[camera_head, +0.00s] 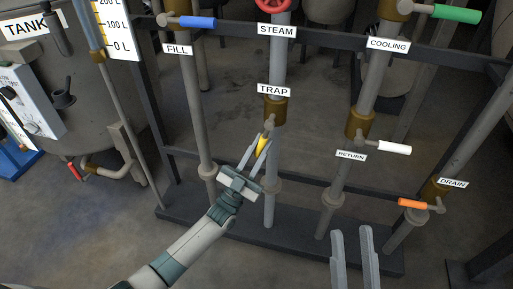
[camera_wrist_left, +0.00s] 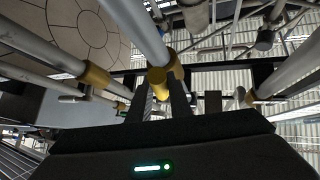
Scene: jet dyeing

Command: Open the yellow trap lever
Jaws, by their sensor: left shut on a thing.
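The yellow trap lever (camera_head: 262,146) hangs down from the brass valve (camera_head: 275,110) under the TRAP label, close to its grey vertical pipe. My left gripper (camera_head: 257,147) is shut on this lever, with one finger on each side of it. The fingers hide part of the lever. In the left wrist view the yellow lever (camera_wrist_left: 161,92) shows between the two dark fingers, below the pipe. My right gripper (camera_head: 354,254) shows at the bottom of the head view. Its two grey fingers are apart with nothing between them.
Other valves have a blue lever (camera_head: 197,22), a green lever (camera_head: 456,14), a white lever (camera_head: 394,148) and an orange lever (camera_head: 413,203). A red wheel (camera_head: 274,4) is above STEAM. Vertical pipes and dark frame bars stand around the left gripper. A tank (camera_head: 88,90) stands at left.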

